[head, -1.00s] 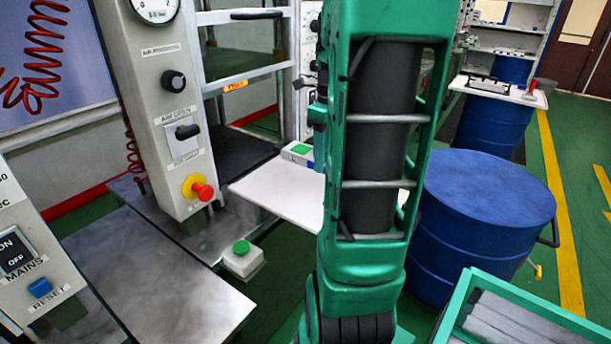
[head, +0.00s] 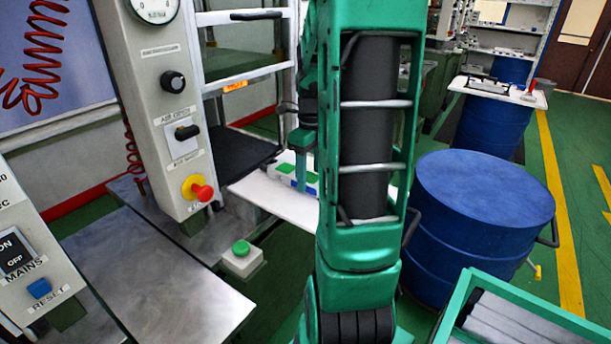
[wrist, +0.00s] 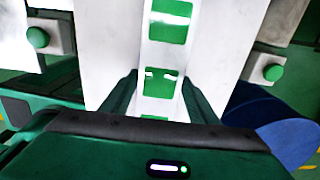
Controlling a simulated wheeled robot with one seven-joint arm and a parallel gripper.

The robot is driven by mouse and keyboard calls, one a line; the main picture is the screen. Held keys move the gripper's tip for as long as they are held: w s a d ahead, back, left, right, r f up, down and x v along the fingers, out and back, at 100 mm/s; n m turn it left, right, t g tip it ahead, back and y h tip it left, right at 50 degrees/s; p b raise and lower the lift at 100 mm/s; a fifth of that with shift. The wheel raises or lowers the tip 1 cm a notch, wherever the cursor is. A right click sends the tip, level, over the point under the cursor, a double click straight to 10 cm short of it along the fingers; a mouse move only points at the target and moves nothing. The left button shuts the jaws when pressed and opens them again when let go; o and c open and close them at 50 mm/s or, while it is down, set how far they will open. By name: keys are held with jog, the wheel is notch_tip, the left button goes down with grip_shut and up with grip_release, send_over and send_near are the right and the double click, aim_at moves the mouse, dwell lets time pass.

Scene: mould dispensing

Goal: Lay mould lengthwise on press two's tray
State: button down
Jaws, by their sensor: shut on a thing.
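The mould (head: 285,169) is a pale bar with green patches and some blue. It is over the white tray (head: 265,195) in front of the press, partly hidden by my arm. My gripper (head: 303,172) points down at it. In the wrist view the mould (wrist: 154,50) runs away from me between my two fingers (wrist: 160,90), which are shut on it. The white tray (wrist: 108,55) shows on both sides of the mould, roughly lined up with it. I cannot tell whether the mould touches the tray.
The press column (head: 160,110) with knobs and a red stop button stands left of the tray. A green-button box (head: 241,260) sits below it. A blue drum (head: 480,215) stands at the right. A teal crate (head: 463,300) holds grey bars.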

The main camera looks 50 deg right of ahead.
jog(key=c, duration=0.7)
grip_release()
jog(key=shift+f, duration=0.1)
notch_tip(320, 180, up, 12)
jog(key=s+a+f+n, duration=0.4)
jog(key=s+a+n, duration=0.3)
jog(key=n, duration=0.7)
jog(key=s+a+f+n, duration=0.4)
jog(key=s+a+n, duration=0.2)
jog(key=a+n, duration=0.4)
jog(key=shift+s+f+n, duration=0.35)
jog(key=shift+s+n, duration=0.05)
jog(key=shift+n, duration=2)
